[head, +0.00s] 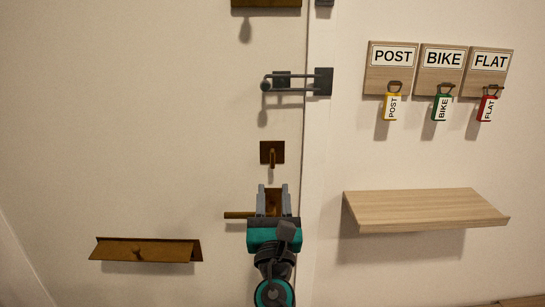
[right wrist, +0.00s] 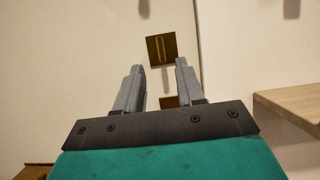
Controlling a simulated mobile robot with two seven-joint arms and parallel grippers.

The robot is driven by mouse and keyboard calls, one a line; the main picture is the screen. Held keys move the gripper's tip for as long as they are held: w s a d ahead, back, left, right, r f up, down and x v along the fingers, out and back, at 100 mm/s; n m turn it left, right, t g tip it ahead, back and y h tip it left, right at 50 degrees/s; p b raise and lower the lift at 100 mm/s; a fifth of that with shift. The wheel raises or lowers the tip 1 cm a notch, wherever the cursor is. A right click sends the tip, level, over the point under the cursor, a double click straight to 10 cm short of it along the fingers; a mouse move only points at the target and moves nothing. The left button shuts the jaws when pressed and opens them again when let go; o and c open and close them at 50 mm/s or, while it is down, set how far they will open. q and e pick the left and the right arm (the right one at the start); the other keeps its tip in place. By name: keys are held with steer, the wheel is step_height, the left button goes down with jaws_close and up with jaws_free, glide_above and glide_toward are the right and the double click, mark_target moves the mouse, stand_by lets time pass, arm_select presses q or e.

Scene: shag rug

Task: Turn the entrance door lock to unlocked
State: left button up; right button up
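The entrance door (head: 140,120) is pale and looks closed against its frame. A small square brass plate with a turn-piece, the lock (head: 272,153), is on the door near its right edge. Its turn-piece looks upright. My right gripper (head: 272,188) is just below the lock, in front of the door handle (head: 238,215), and partly hides it. In the right wrist view the lock (right wrist: 161,48) is beyond the fingertips, between them and slightly above. The right gripper's fingers (right wrist: 158,68) are apart with nothing between them. My left gripper is not in view.
A metal swing-bar latch (head: 290,82) is above the lock. A brass letter flap (head: 145,250) is at lower left. A wooden shelf (head: 425,208) juts from the wall at right, below several tagged keys on hooks, including a yellow POST tag (head: 392,107).

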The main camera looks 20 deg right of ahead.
mark_target(272, 158)
steer(key=x, duration=1)
steer(key=shift+w+f, duration=0.1)
steer(key=shift+f, duration=0.05)
jaws_close()
